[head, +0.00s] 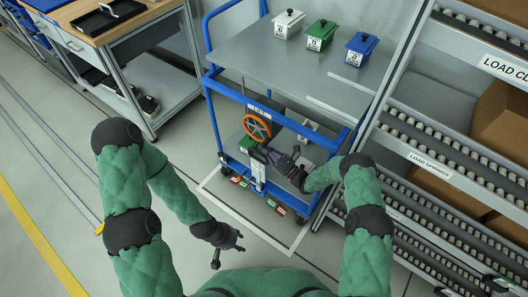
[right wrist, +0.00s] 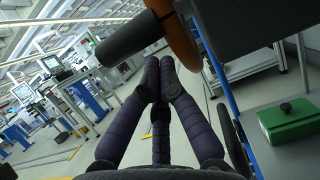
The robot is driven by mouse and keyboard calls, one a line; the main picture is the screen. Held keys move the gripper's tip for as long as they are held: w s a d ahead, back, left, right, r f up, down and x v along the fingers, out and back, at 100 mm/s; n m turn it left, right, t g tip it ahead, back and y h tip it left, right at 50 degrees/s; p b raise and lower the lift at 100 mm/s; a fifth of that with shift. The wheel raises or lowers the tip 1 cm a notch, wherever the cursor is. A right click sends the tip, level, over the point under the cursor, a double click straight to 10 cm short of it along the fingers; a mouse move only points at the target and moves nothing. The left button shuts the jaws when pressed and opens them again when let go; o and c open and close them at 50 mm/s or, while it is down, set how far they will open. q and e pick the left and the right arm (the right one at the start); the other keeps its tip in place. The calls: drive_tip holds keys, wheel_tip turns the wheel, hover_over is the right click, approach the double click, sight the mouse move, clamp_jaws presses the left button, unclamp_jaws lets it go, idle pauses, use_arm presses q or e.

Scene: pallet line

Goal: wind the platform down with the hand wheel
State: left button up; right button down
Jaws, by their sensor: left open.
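The hand wheel (head: 257,126) is an orange ring on the front of the blue-framed cart, under its raised grey platform (head: 270,62). In the right wrist view the wheel's orange rim (right wrist: 181,38) is at the top, with a dark cylindrical handle (right wrist: 130,38) sticking out. My right gripper (head: 265,155) is just below the wheel. In the right wrist view its fingers (right wrist: 160,75) come together below the handle, with nothing visible between them. My left gripper (head: 228,254) is open and empty, low above the floor in front of the cart.
White (head: 288,24), green (head: 320,35) and blue (head: 361,49) lidded boxes stand on the platform. A green box (right wrist: 290,120) sits on the cart's lower deck. A roller rack (head: 440,165) stands close on the right, a workbench (head: 110,40) at upper left.

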drive_tip(key=shift+s+d+r, duration=0.2)
drive_tip(key=shift+d+r, duration=0.05)
drive_tip(key=shift+r, duration=0.1)
drive_tip(key=p, duration=0.1)
drive_tip(key=r+g+h+p, duration=0.1)
drive_tip(key=p, duration=0.1)
drive_tip(key=shift+s+d+r, duration=0.1)
drive_tip(key=shift+d+r, duration=0.15)
drive_tip(key=shift+r, duration=0.05)
drive_tip(key=shift+s+d+r+p, duration=0.2)
drive_tip(key=shift+r+p, duration=0.55)
drive_tip(key=shift+p, duration=0.05)
drive_tip(key=shift+f, duration=0.1)
